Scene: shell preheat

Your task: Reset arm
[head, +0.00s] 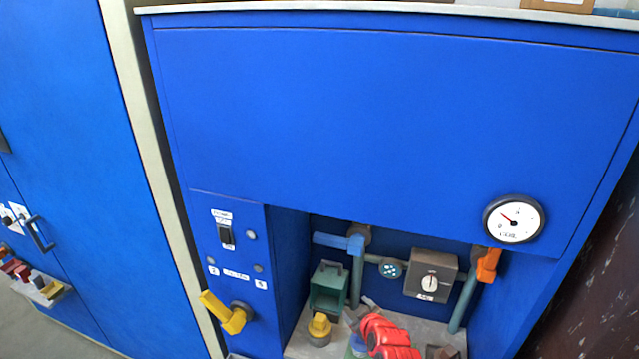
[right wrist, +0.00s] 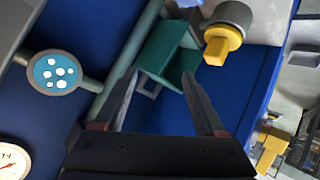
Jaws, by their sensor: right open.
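My right gripper (right wrist: 160,74) shows in the right wrist view with its two dark fingers spread apart and nothing between them. Beyond the fingertips is a green open box (right wrist: 166,48), which sits in the cabinet recess in the head view (head: 328,288). I cannot make out the right gripper clearly in the head view. My left gripper is not in view. A panel at the left of the recess holds a black switch (head: 226,235) and a yellow handle (head: 228,314) tilted on a dark hub. Its small labels are too blurred to read surely.
The recess holds a yellow knob (head: 319,325), a blue valve handle (head: 338,243), an orange handle (head: 488,265), a grey dial box (head: 431,276) and a round sight glass (head: 391,268). A red lobed shape (head: 388,338) is at the bottom. A gauge (head: 514,219) is on the front.

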